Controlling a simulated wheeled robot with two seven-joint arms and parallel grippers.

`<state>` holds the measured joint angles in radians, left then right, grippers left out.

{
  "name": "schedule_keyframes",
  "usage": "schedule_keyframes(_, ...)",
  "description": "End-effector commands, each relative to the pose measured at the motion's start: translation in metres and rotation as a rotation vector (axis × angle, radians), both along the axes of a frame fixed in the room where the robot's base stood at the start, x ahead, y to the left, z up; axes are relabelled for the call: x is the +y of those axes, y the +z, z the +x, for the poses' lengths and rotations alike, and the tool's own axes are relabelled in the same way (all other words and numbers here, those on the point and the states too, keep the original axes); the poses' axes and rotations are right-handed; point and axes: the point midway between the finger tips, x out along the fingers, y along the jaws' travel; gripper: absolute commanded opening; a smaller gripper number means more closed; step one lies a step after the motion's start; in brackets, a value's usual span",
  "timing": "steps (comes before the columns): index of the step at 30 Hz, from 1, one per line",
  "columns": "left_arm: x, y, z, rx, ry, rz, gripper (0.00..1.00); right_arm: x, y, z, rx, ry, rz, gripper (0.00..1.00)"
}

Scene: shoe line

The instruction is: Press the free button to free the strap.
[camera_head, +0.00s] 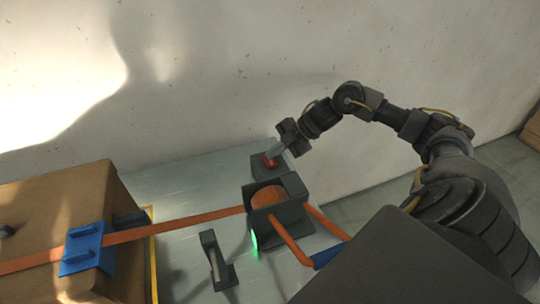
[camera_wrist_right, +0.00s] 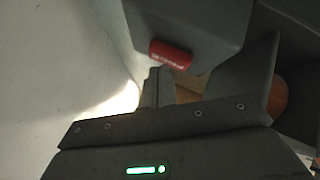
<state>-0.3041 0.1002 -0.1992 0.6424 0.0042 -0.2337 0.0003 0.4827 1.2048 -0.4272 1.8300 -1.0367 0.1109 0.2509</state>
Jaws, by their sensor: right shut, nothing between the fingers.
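The red button (camera_head: 268,162) sits on a dark grey housing (camera_head: 261,171) at the back of the bench. It also shows in the right wrist view (camera_wrist_right: 171,54), with lettering too small to read. My right gripper (camera_head: 275,153) is shut and empty, with its fingertips at the button. In the wrist view the fingertips (camera_wrist_right: 160,72) are just below the button's near edge; I cannot tell whether they touch or press it. The orange strap (camera_head: 175,225) runs straight from the box to a spool (camera_head: 268,196) in a dark bracket. My left gripper is not in view.
A cardboard box (camera_head: 90,190) with a blue strap guide (camera_head: 84,247) stands at left. A green light (camera_head: 254,242) glows on the bracket. An orange lever frame with a blue grip (camera_head: 328,256) projects to the right. A small grey stand (camera_head: 215,262) is in front. The wall is close behind.

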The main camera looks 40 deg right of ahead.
Motion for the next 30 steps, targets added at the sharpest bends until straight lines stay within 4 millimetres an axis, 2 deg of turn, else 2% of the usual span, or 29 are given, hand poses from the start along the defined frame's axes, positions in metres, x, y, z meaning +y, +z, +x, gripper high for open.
schedule_keyframes(30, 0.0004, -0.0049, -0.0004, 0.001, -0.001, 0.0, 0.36, 0.0001, -0.0106, -0.0003, 0.001, 0.0, 0.0, 0.0)
